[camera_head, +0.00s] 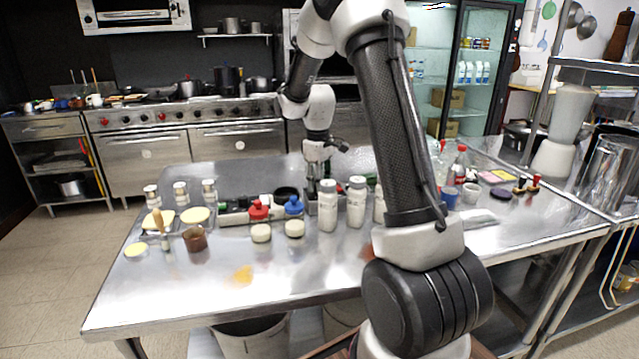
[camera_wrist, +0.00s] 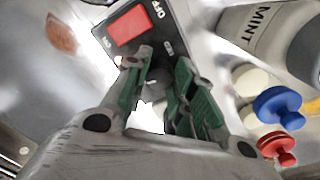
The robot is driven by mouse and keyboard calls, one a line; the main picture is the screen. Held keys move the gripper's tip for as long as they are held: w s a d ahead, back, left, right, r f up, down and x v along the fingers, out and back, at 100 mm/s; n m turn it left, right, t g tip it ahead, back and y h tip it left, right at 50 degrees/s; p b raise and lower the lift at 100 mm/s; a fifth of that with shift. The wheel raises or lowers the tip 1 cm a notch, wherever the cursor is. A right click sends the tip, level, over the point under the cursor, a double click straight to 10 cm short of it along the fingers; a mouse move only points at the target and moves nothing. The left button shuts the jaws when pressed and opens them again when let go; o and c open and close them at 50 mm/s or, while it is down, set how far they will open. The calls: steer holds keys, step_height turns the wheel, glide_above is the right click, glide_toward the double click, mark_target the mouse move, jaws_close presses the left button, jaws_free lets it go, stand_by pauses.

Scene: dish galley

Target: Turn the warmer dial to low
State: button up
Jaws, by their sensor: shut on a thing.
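My gripper (camera_head: 314,182) points down at the middle of the steel table, behind the white bottles. In the wrist view my gripper (camera_wrist: 164,88) has its green-padded fingers closed around the dark warmer dial (camera_wrist: 154,88). The dial is mostly hidden between the fingers, and I cannot tell where its pointer stands. The dial sits on a black warmer panel (camera_wrist: 165,22) with a red rocker switch (camera_wrist: 130,28) and OFF lettering beside it. Other small white lettering on the panel is too blurred to read surely. In the head view the dial is hidden.
White-capped bottles (camera_head: 328,207) stand close in front of my gripper. Red (camera_head: 259,210) and blue (camera_head: 294,206) topped items are to their left. In the wrist view a container marked MINT (camera_wrist: 262,28) lies close to the right. The table's front left (camera_head: 170,300) is clear.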

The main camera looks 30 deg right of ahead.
steer(key=m, duration=0.5)
steer(key=shift+m, duration=0.3)
steer(key=m, duration=0.5)
steer(key=shift+m, duration=0.4)
steer(key=o, duration=1)
steer(key=shift+o, duration=0.2)
steer(key=shift+r, duration=0.1)
step_height(320, 180, up, 12)
steer(key=shift+w+a+g, duration=0.2)
steer(key=shift+a+g, duration=0.1)
